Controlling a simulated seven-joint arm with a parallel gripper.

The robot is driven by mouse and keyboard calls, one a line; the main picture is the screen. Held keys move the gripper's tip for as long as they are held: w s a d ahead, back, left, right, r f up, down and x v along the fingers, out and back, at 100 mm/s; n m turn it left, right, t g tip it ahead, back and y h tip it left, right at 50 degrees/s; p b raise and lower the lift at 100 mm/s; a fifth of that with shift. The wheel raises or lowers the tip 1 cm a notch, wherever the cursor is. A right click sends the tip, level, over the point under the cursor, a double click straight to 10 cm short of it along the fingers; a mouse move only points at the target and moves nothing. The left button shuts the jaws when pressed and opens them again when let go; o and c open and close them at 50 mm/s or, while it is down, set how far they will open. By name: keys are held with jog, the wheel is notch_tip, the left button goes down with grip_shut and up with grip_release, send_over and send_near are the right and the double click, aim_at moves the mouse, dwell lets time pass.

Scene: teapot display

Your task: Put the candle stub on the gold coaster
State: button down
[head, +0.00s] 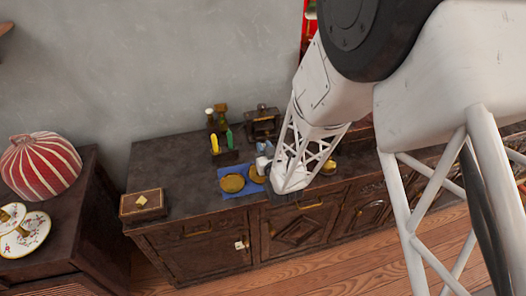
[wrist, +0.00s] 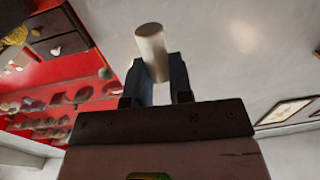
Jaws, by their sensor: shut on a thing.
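The candle stub (wrist: 151,50) is a short pale cylinder, held between the two dark fingers of my gripper (wrist: 156,80) in the wrist view. It leans slightly there. In the head view my gripper (head: 268,172) is over the cabinet top near its front edge, partly hidden by my arm, and a small white shape there appears to be the stub (head: 261,163). A round gold coaster (head: 232,184) lies flat on a blue cloth (head: 224,172), left of my gripper. A second gold round piece (head: 256,174) shows beside my gripper, partly hidden.
A wooden box (head: 143,205) stands at the cabinet's left end. Behind the cloth are a yellow piece (head: 215,143), a green piece (head: 229,138) and dark bottles. Another gold object (head: 329,166) stands right of my arm. The cabinet top between box and cloth is clear.

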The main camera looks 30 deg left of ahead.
jog(key=shift+w+a, duration=0.1)
dwell(0.3)
jog(key=shift+w+a, duration=0.4)
jog(key=shift+w+a+f, duration=0.2)
jog(key=shift+w, duration=0.05)
jog(key=shift+f, duration=1.4)
jog(key=shift+f, duration=0.2)
jog(key=c, duration=1)
grip_release()
jog(key=shift+s, duration=0.1)
jog(key=shift+v, duration=3.9)
